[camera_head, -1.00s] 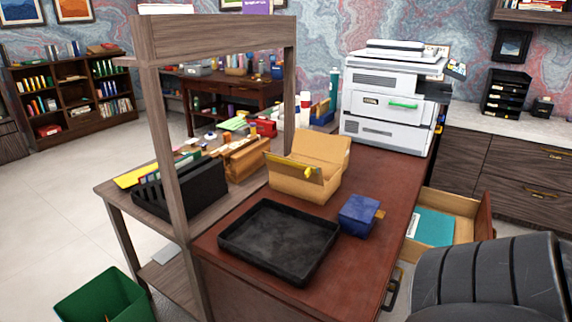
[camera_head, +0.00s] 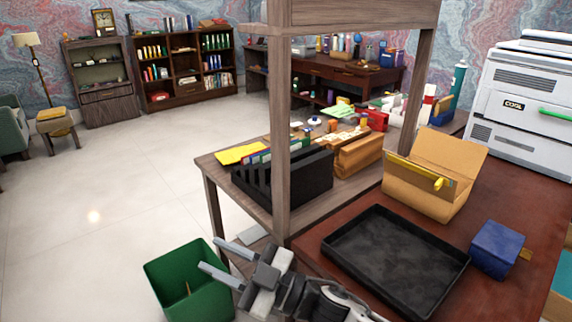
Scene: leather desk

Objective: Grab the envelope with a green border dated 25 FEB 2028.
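I cannot make out an envelope with a green border or any date. A black slotted file sorter (camera_head: 300,180) holds several coloured papers or folders, with yellow, green and red edges showing; their writing is too small to read. A yellow paper (camera_head: 240,154) lies just behind its left end. My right gripper (camera_head: 208,253) is low in the picture, over the area of the green bin, with its two fingers apart and nothing between them. It is in front of and below the sorter, apart from it. My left gripper is not in view.
A wooden frame post (camera_head: 281,130) rises beside the sorter. A black tray (camera_head: 395,255), a tan box (camera_head: 425,190) and a blue box (camera_head: 494,248) stand on the red-brown desk (camera_head: 535,205). A green bin (camera_head: 165,275) stands on the floor.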

